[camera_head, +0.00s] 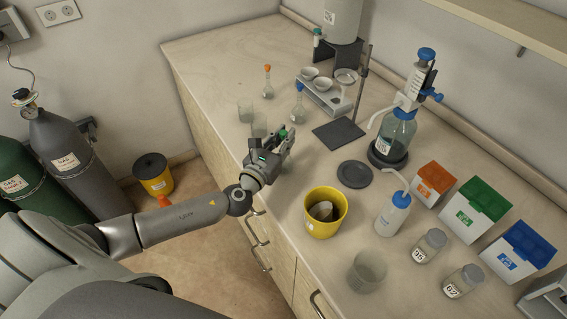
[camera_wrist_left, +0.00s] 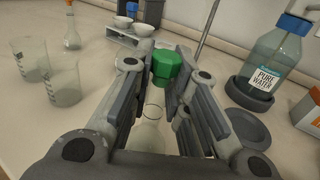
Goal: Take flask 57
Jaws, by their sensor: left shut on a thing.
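A clear glass flask with a green stopper stands between the fingers of my left gripper (camera_head: 284,146). In the left wrist view the green stopper (camera_wrist_left: 164,68) is between the fingertips, and the clear flask body (camera_wrist_left: 149,132) shows below it. My left gripper is shut on this flask, at the front edge of the bench. No number can be read on it. A flask with an orange stopper (camera_head: 267,91) and one with a blue stopper (camera_head: 298,112) stand farther back. My right gripper is not in view.
Glass beakers (camera_head: 245,112) stand just behind my left gripper. A stand base (camera_head: 338,134), a dark round plate (camera_head: 355,174) and a yellow bucket (camera_head: 326,222) lie to its right. A rack with white bowls (camera_head: 322,96) is behind. The far left bench top is clear.

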